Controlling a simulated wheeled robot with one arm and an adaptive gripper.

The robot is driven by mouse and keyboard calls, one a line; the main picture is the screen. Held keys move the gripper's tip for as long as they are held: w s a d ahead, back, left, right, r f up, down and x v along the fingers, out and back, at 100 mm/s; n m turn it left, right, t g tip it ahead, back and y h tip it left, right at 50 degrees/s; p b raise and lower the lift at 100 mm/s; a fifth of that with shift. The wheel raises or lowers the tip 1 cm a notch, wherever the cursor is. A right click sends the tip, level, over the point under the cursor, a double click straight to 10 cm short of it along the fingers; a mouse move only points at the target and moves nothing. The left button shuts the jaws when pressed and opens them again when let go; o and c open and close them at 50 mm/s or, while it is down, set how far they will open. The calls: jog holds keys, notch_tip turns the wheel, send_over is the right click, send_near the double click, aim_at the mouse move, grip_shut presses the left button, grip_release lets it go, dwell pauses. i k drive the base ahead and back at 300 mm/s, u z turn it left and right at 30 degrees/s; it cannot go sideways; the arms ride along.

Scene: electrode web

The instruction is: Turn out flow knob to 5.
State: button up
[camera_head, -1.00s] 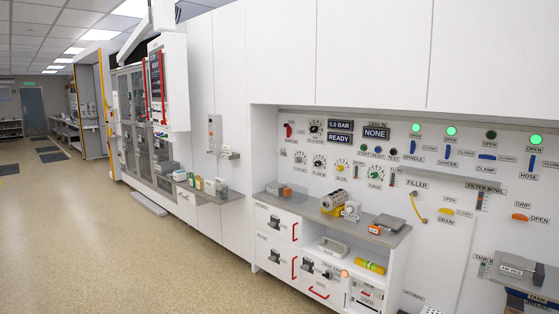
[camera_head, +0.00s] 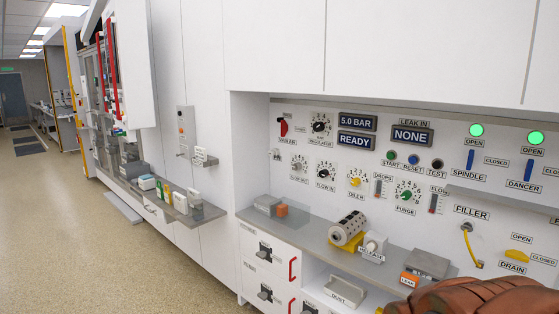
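The dial's numbers and the knob's setting are too small to read. The in flow knob (camera_head: 326,170) sits just to its right on a similar dial. A reddish-brown rounded shape at the bottom right edge appears to be part of my own arm. No gripper fingertips show, and nothing of mine touches the knob.
A regulator knob (camera_head: 319,127), red handle (camera_head: 284,128) and green purge knob (camera_head: 407,194) are nearby. Open floor (camera_head: 125,275) lies at left.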

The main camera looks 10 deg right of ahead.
aim_at(298, 166)
jog(key=u, duration=0.05)
jog(key=i, duration=1.2)
jog(key=u, duration=1.15)
jog(key=i, duration=1.85)
jog(key=z, duration=1)
